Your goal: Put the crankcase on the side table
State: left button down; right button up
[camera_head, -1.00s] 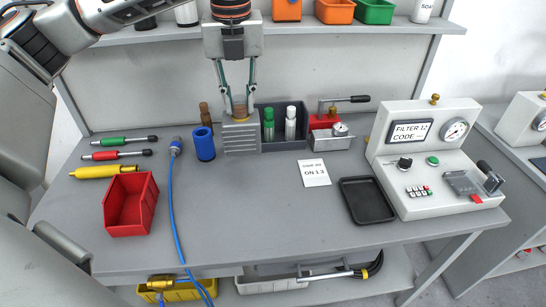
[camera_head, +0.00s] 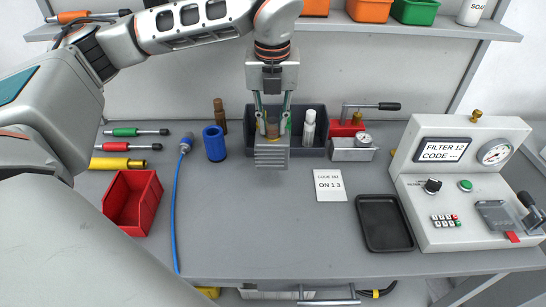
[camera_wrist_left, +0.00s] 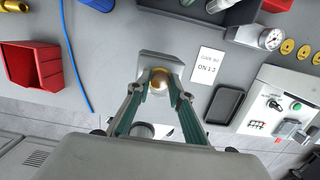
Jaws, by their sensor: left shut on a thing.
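The crankcase, a grey finned block (camera_head: 271,156) with a brass-coloured top, is held in my left gripper (camera_head: 272,124). It is in front of the dark grey bin and seems to hang a little above the workbench (camera_head: 250,225). In the left wrist view, the fingers of my left gripper (camera_wrist_left: 160,90) close around the brass knob on top of the crankcase (camera_wrist_left: 148,58). My right gripper is not in view. I cannot pick out the side table with certainty.
The dark bin (camera_head: 320,125) holds bottles behind the crankcase. A blue cylinder (camera_head: 214,143), red bin (camera_head: 133,203), black tray (camera_head: 384,224), code card (camera_head: 329,185) and test unit (camera_head: 460,190) stand around. The front middle of the bench is clear.

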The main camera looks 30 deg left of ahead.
aim_at(272, 157)
pick_arm(q)
jog(key=shift+w+f, duration=0.1)
jog(key=shift+f, duration=5.25)
jog(key=c, duration=1.8)
grip_release()
jog(key=r, duration=0.4)
jog(key=s+r, duration=0.1)
jog(key=r, duration=0.7)
jog(key=shift+s+d, duration=0.2)
jog(key=shift+d, duration=0.2)
